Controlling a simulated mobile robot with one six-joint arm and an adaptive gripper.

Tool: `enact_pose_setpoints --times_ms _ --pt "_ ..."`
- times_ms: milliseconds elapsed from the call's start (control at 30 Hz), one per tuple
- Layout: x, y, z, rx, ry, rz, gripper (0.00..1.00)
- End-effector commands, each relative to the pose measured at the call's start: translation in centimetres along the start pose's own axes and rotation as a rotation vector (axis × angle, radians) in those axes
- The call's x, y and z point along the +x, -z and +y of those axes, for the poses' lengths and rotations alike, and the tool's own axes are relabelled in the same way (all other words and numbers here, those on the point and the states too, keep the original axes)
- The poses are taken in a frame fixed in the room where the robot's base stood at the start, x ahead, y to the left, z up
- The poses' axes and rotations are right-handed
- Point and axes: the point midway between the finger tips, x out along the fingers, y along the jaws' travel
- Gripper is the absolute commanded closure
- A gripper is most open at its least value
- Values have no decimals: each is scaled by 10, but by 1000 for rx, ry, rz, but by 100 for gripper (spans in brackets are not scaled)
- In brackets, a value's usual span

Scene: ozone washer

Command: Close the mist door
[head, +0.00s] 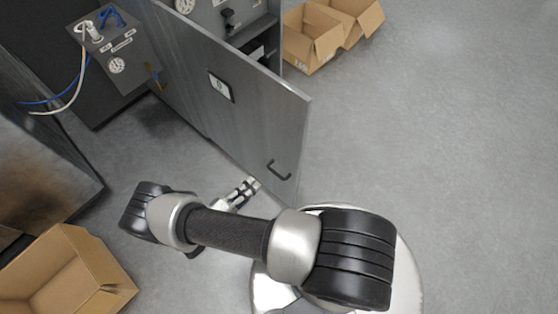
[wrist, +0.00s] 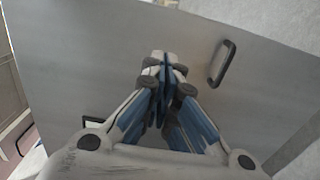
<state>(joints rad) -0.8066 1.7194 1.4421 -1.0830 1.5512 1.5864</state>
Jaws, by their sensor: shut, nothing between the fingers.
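The mist door is a large grey metal panel (head: 245,115) that stands open, swung out from the cabinet. A dark bar handle (head: 278,169) sits near its free edge, and a small label plate (head: 219,86) is higher up. My gripper (head: 253,184) is shut and empty, close to the door's lower free corner on the handle side. In the wrist view the door face (wrist: 100,60) fills most of the picture. There my gripper (wrist: 163,60) points at the panel, left of the handle (wrist: 222,63). I cannot tell whether the fingertips touch the door.
The grey cabinet (head: 262,28) with a gauge stands behind the door. A unit with a gauge and hoses (head: 115,55) is at the upper left. Open cardboard boxes lie at the top (head: 312,38) and lower left (head: 75,275). The floor at right is clear.

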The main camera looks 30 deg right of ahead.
Motion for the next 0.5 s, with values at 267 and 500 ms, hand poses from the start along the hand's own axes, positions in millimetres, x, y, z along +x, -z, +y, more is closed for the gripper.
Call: enact_pose_setpoints --times_ms 267,500 --pt "22 -3 -5 1 -13 14 100" --pt "73 -2 -6 1 -11 10 100"
